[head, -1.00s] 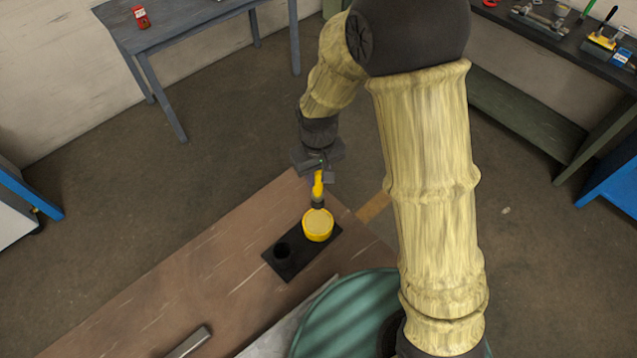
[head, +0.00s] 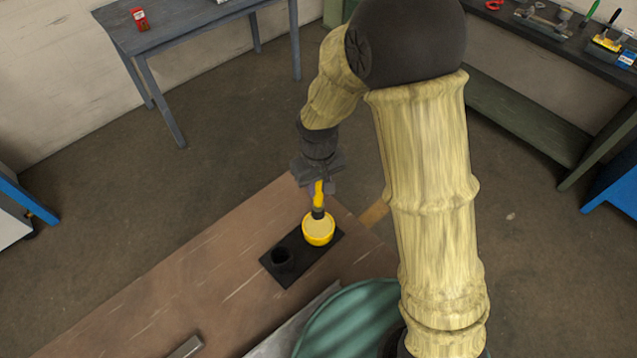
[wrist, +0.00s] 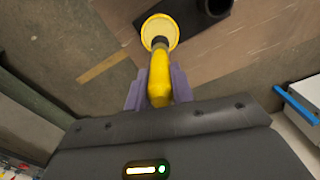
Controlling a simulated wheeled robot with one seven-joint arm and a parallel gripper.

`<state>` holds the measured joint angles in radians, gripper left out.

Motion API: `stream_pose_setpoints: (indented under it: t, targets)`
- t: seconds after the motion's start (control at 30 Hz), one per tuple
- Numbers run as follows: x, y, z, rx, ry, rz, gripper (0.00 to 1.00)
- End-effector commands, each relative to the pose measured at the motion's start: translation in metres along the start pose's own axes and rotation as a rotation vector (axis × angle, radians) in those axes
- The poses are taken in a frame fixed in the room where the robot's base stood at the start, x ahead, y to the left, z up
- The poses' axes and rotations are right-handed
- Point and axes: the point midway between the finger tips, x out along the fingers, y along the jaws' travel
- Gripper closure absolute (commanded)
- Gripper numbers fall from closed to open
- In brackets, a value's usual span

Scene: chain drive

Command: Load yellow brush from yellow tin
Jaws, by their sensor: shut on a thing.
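The yellow brush (head: 319,193) is upright in my gripper (head: 318,183), which is shut on its handle. Its dark lower end reaches the mouth of the yellow tin (head: 318,232). The bristle tip is hard to make out, so I cannot tell how deep it is. The tin stands on a black tray (head: 293,272) on the brown table. In the wrist view, the yellow brush (wrist: 159,78) points away between the fingers of my gripper (wrist: 158,88), with its dark end over the yellow tin (wrist: 160,28).
A dark round holder (head: 282,258) stands on the black tray beside the tin. A grey bar (head: 186,347) and a green round object (head: 350,322) are near the front. A blue-grey table (head: 190,35) with a red item and a dark workbench with tools stand behind.

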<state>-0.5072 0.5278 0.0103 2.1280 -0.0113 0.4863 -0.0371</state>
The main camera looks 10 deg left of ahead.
Motion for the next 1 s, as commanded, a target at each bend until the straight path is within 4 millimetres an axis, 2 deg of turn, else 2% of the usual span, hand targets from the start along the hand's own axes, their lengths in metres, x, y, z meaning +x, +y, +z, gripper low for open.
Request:
stream_pose_setpoints:
  t: [0.1,0.43,1.0]
  targets:
    - [0.016,0.000,0.000,0.000,-0.001,0.000,0.99]
    - [0.044,0.000,0.000,-0.001,0.001,0.000,0.99]
    - [0.049,0.000,0.000,0.000,0.000,0.000,0.99]
